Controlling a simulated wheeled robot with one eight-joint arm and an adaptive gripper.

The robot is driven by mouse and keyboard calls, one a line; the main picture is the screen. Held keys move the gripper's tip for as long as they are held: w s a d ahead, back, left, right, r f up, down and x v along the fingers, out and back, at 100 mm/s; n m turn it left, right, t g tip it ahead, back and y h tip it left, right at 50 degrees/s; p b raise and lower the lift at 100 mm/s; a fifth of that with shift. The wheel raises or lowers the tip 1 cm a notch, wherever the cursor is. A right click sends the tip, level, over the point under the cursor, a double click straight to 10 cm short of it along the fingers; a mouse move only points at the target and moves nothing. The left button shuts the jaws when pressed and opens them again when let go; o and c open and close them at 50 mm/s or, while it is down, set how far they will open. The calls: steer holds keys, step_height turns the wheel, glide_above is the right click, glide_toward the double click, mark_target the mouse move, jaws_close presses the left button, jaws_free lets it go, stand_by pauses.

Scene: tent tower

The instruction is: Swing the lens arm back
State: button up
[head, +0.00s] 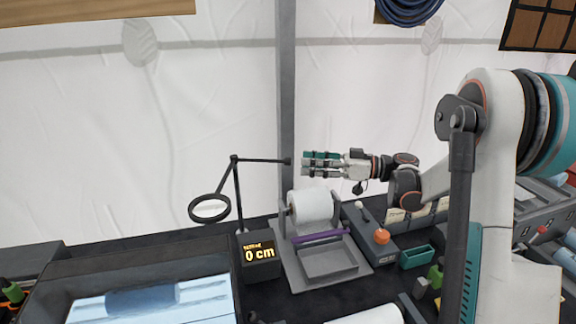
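The lens arm (260,160) is a thin black bar on a dark upright post behind the small display box. It reaches right from the post's top and ends in a small knob. A round black lens ring (210,209) hangs out to the left of the same post. My gripper (322,163) points left, level with the bar, just right of its knob end. Its teal and grey fingers look stacked close together; whether they are open cannot be told. A small gap or light contact with the knob is unclear. Nothing shows held between the fingers.
A display box (258,253) reads "0 cm". Right of it stand a white roll (313,206) on a grey stand, a purple bar (321,237), a control box with an orange knob (381,237) and a teal tray (417,257). A lit panel (150,300) lies front left.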

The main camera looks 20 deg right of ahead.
mark_target(288, 161)
steer(key=b+x, duration=0.1)
steer(key=x, duration=0.5)
steer(key=shift+w+a, duration=0.1)
steer(key=shift+a, duration=0.2)
jaws_close()
